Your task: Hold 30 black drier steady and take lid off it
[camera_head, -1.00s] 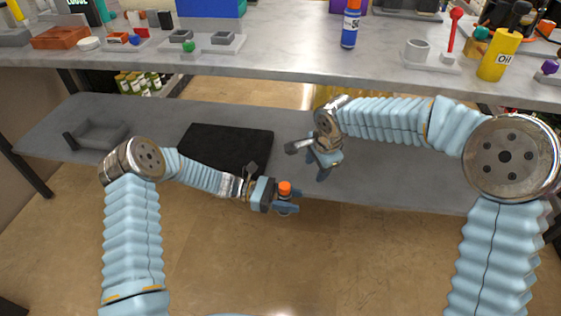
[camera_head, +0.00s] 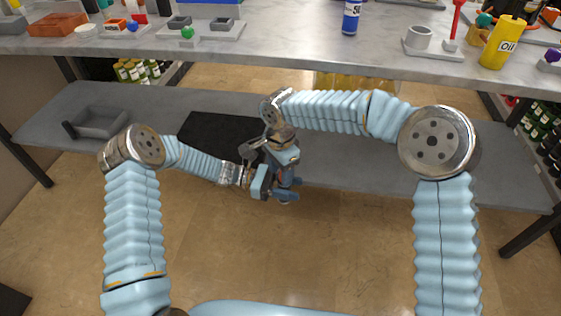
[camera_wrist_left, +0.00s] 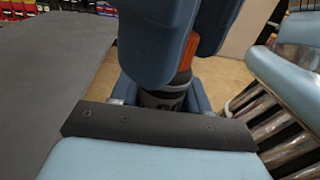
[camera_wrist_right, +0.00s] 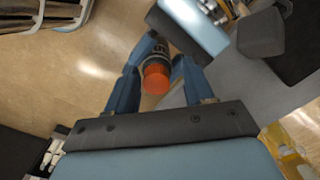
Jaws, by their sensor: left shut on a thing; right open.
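The black drier (camera_wrist_left: 163,97) is upright between the fingers of my left gripper (camera_head: 283,193), which is shut on its body. Its orange lid (camera_wrist_right: 156,80) faces the right wrist camera, and a strip of it shows in the left wrist view (camera_wrist_left: 187,52). My right gripper (camera_head: 289,170) is open above the drier, pointing down. Its two fingers stand on either side of the lid in the right wrist view; I cannot tell whether either touches it. In the head view the right gripper hides most of the drier and lid.
The grey worktop (camera_head: 290,50) behind holds a yellow oil can (camera_head: 503,45), a blue bottle (camera_head: 351,17) and a grey fixture (camera_head: 428,43). A lower shelf (camera_head: 370,160) carries a black mat (camera_head: 205,135) and a grey tray (camera_head: 100,123). Open floor lies in front.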

